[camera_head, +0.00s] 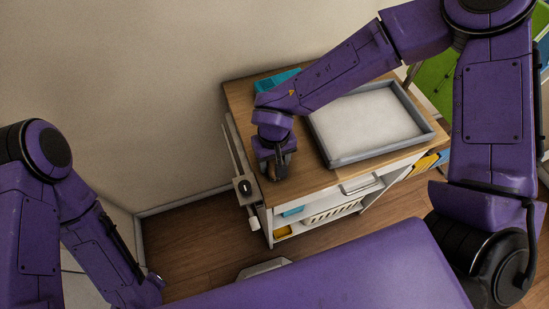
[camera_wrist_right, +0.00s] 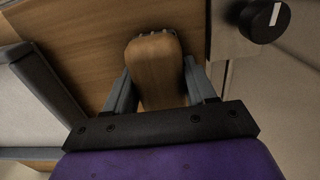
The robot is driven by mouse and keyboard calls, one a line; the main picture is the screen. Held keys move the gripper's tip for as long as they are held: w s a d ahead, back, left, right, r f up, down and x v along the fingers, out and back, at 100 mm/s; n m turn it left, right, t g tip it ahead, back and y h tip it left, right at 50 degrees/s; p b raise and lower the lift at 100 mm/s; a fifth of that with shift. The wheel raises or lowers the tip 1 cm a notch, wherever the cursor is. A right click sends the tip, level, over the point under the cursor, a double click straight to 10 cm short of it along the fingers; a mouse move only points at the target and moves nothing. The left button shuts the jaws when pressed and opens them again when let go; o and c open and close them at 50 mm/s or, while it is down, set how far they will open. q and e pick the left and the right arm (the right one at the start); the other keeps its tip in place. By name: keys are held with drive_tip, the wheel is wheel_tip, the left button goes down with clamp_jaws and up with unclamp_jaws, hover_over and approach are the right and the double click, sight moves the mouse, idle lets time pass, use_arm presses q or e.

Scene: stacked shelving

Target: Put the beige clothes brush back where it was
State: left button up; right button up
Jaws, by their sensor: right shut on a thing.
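The clothes brush (camera_wrist_right: 157,70) has a smooth beige-brown wooden back in the right wrist view, with a little of its bristles showing at the far end. My right gripper (camera_wrist_right: 158,88) is shut on it, one finger along each side. In the head view my right gripper (camera_head: 274,168) points down at the front left corner of the wooden cart top (camera_head: 318,174). The brush is mostly hidden by the gripper there. I cannot tell whether the brush touches the top. My left arm is at the left, but its gripper does not show.
A grey-rimmed tray (camera_head: 333,159) with a white inside lies right of the gripper. A teal item (camera_head: 272,82) lies at the back of the top. A box with a black knob (camera_head: 244,187) is on the cart's left side. Shelves below hold a white basket (camera_head: 333,212).

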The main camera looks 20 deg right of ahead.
drive_tip(key=shift+s+f, duration=0.1)
drive_tip(key=shift+s, duration=0.05)
drive_tip(key=o, duration=0.9)
drive_tip(key=shift+o, duration=0.2)
wheel_tip(320, 180, up, 12)
drive_tip(key=shift+r, duration=0.2)
drive_tip(key=shift+d, duration=0.15)
